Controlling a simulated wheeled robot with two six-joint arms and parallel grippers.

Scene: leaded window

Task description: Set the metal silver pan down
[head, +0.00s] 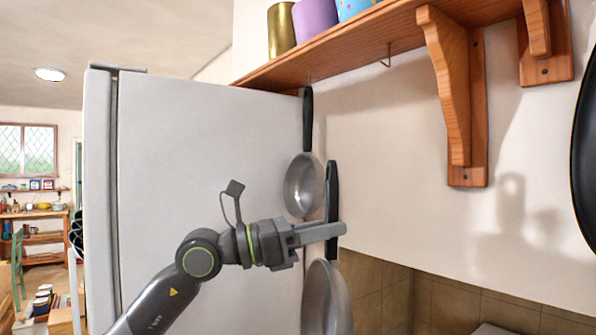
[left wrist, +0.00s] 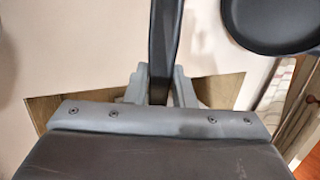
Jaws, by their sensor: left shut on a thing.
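A metal silver pan (head: 326,300) with a black handle (head: 332,185) hangs upright from my left gripper (head: 332,231). The gripper is shut on the handle, with the pan's bowl below the fingers, partly cut off by the frame. In the left wrist view the black handle (left wrist: 164,40) runs between the fingers (left wrist: 160,88); the bowl is hidden there. A second, smaller silver pan (head: 303,187) hangs by its black handle under the shelf, just behind and left of the held one. My right gripper is not in view.
A wooden shelf (head: 345,45) with brackets and several coloured canisters is above. A white fridge (head: 200,170) stands behind my left arm. A dark pan (head: 586,150) is at the right edge. Brown tiles (head: 385,295) line the lower wall.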

